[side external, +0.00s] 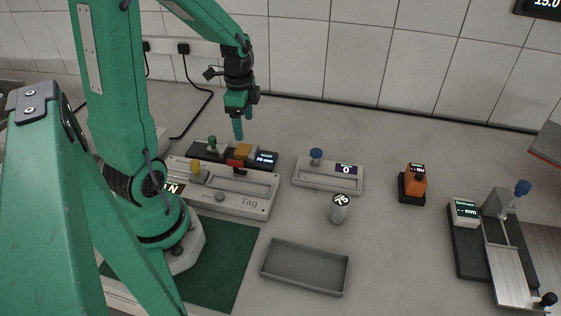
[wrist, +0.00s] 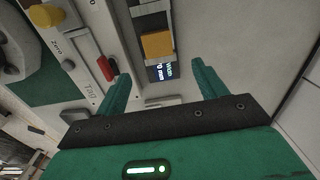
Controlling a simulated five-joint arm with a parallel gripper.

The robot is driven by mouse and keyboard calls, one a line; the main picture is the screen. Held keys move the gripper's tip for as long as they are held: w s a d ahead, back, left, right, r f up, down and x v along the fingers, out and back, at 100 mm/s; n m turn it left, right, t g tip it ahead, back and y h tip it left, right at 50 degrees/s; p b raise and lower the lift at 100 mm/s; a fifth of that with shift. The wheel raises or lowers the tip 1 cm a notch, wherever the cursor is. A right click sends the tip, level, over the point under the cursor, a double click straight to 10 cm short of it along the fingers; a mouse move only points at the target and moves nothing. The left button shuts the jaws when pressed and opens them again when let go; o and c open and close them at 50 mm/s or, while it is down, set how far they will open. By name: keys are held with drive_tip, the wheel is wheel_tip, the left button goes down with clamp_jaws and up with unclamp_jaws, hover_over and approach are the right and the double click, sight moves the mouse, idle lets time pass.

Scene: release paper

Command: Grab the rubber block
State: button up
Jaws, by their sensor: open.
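A mustard-yellow block (side external: 244,150) sits on a dark fixture (side external: 209,152) with a lit mm display. I cannot tell for sure that it is the rubber block. In the wrist view the yellow block (wrist: 157,44) shows beyond and between my fingertips, with the fixture's display nearer to them. My gripper (side external: 238,135) points down above the fixture, close to the block in the side view. In the wrist view my gripper (wrist: 162,76) has its two green fingers spread apart with nothing between them.
A pale Tag tester (side external: 255,190) with a red part (side external: 236,165) and a yellow knob lies in front of the fixture. A blue-knobbed unit (side external: 328,178), a grey cylinder (side external: 340,208), an empty grey tray (side external: 304,268) and an orange device (side external: 415,179) stand rightward. Bench between them is clear.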

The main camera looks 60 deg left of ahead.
sight(243, 149)
drive_tip(key=shift+s+a+f, duration=0.1)
drive_tip(key=shift+a+f, duration=0.4)
drive_tip(key=shift+f, duration=1.45)
drive_tip(key=shift+f, duration=0.1)
drive_tip(key=shift+s+d+f, duration=0.15)
drive_tip(key=shift+f, duration=0.6)
drive_tip(key=shift+s+d+f, duration=0.1)
drive_tip(key=shift+f, duration=1.6)
drive_tip(key=shift+c, duration=0.2)
drive_tip(key=c, duration=1)
